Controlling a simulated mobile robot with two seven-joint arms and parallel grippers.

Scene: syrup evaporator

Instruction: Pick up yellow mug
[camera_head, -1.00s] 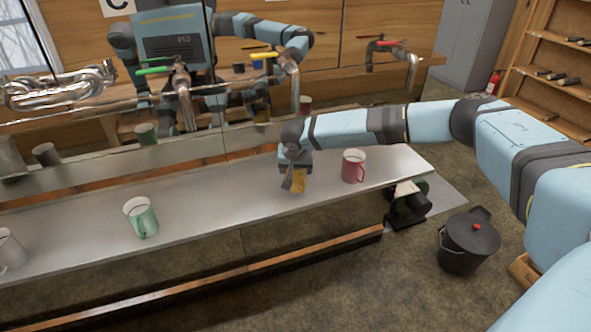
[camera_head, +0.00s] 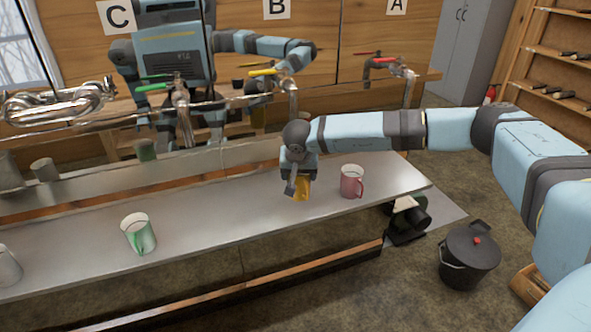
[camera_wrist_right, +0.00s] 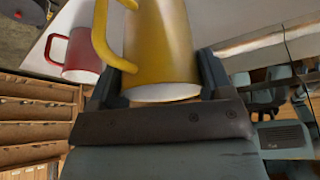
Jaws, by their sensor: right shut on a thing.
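The yellow mug (camera_head: 302,188) is mostly hidden behind my right gripper (camera_head: 298,180) in the head view. In the right wrist view the yellow mug (camera_wrist_right: 165,45) fills the space between the two dark fingers of my right gripper (camera_wrist_right: 160,85), its handle towards the left. My right gripper is shut on the mug's body, above the metal counter (camera_head: 215,205). I cannot tell whether the mug's base touches the counter. My left gripper is not in view.
A red mug (camera_head: 351,181) stands close to the right of the yellow one. A green-and-white mug (camera_head: 138,234) and a pale mug (camera_head: 6,266) stand further left. Taps with yellow (camera_head: 263,72), green (camera_head: 153,87) and red handles are behind. A black lidded pot (camera_head: 469,256) stands on the floor at right.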

